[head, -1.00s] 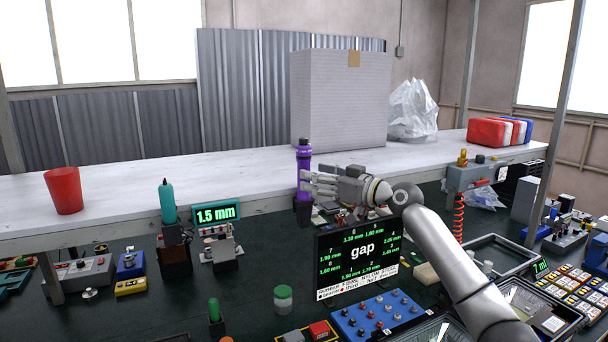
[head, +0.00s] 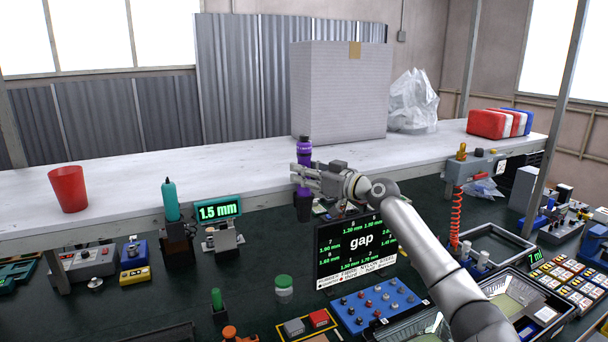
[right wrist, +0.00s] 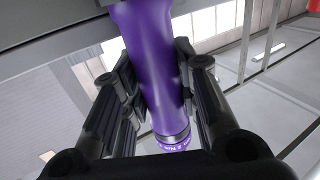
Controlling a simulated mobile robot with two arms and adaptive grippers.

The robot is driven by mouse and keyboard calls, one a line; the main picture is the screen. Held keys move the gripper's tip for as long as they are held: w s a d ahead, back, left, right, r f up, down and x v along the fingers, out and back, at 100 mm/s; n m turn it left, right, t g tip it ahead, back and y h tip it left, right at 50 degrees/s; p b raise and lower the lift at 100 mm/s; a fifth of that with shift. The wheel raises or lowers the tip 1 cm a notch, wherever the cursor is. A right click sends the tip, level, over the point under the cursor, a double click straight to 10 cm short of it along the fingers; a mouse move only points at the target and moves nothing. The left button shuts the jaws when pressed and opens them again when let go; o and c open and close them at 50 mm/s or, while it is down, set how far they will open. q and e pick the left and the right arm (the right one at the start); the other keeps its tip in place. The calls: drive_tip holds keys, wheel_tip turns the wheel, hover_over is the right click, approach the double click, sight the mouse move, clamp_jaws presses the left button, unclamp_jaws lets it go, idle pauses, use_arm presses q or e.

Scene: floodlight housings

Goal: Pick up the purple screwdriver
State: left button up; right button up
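The purple screwdriver (head: 304,147) stands upright in a dark holder (head: 304,211) in front of the white shelf. My right gripper (head: 299,175) reaches it from the right, with its fingers around the purple handle and covering part of it. In the right wrist view the purple handle (right wrist: 156,62) lies between the two fingers of my right gripper (right wrist: 160,90). A narrow gap shows beside the left finger, and the right finger is very close to the handle. The fingers look open around it; contact is not clear. My left gripper is not in view.
A screen reading "gap" (head: 345,260) stands below my right arm. A teal-handled tool (head: 170,201), a "1.5 mm" display (head: 217,211) and a green-lidded jar (head: 284,289) are to the left. The white shelf (head: 230,165) runs behind, carrying a large box (head: 340,95) and a red cup (head: 68,189).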

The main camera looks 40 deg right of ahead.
drive_tip(key=shift+r, duration=0.1)
clamp_jaws()
drive_tip(key=shift+d, duration=0.1)
